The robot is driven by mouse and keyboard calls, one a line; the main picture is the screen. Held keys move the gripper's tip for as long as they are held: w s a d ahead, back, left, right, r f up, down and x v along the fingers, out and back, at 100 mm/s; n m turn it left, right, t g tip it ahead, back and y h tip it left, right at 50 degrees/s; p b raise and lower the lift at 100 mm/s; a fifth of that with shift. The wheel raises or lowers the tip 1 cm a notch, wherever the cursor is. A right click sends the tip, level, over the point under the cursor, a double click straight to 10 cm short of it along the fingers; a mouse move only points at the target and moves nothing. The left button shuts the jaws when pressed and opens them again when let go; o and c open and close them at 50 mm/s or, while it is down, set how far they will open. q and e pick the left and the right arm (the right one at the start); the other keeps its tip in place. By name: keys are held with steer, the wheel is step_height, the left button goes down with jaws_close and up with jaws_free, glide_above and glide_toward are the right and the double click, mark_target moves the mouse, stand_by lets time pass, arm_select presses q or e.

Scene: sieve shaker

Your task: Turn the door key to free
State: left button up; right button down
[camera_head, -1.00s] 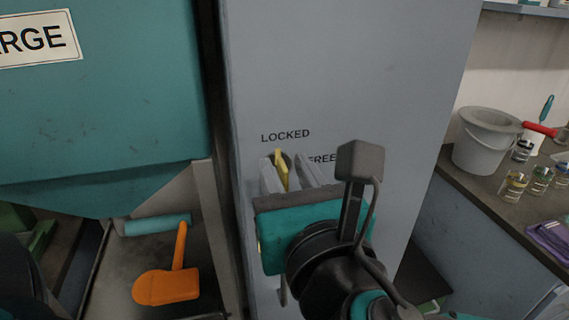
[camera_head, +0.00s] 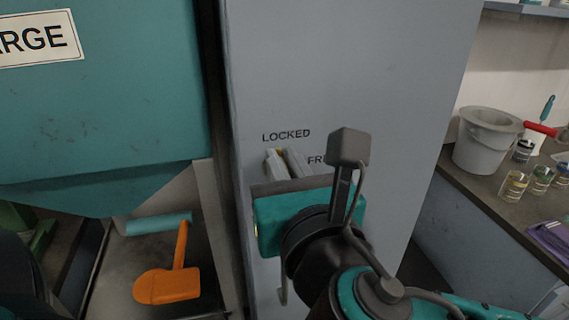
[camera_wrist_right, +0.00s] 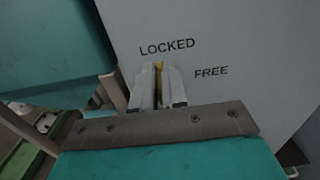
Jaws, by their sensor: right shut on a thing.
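The yellow door key (camera_wrist_right: 158,80) shows as a thin strip between my right gripper's fingers in the right wrist view; in the head view only a sliver shows. My right gripper (camera_head: 285,158) is shut on the key at the grey panel (camera_head: 340,80). The key stands roughly upright, under the printed word LOCKED (camera_head: 286,135). The word FREE (camera_wrist_right: 211,71) is to the right of the fingers and is partly hidden in the head view. My left gripper is not in view.
A teal housing (camera_head: 100,100) is on the left. An orange mallet (camera_head: 170,283) lies below it. On the right, a counter holds a grey bucket (camera_head: 485,140), several small jars (camera_head: 540,180) and a purple cloth (camera_head: 552,238).

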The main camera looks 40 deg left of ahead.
steer(key=shift+m, duration=0.4)
steer(key=shift+w+d+f+m+p, duration=0.3)
steer(key=shift+m+p, duration=0.45)
steer(key=shift+m, duration=2.1)
steer(key=shift+w+d+f+m+p, duration=0.3)
steer(key=shift+m+p, duration=0.45)
steer(key=shift+m, duration=2.15)
steer(key=shift+w+d+f+m+p, duration=0.15)
steer(key=shift+f+m+p, duration=0.45)
steer(key=shift+m, duration=2.25)
steer(key=shift+a+r, duration=0.1)
steer(key=shift+r, duration=0.05)
steer(key=c, duration=1.3)
jaws_free()
steer(key=shift+o, duration=0.2)
steer(key=shift+s, duration=0.1)
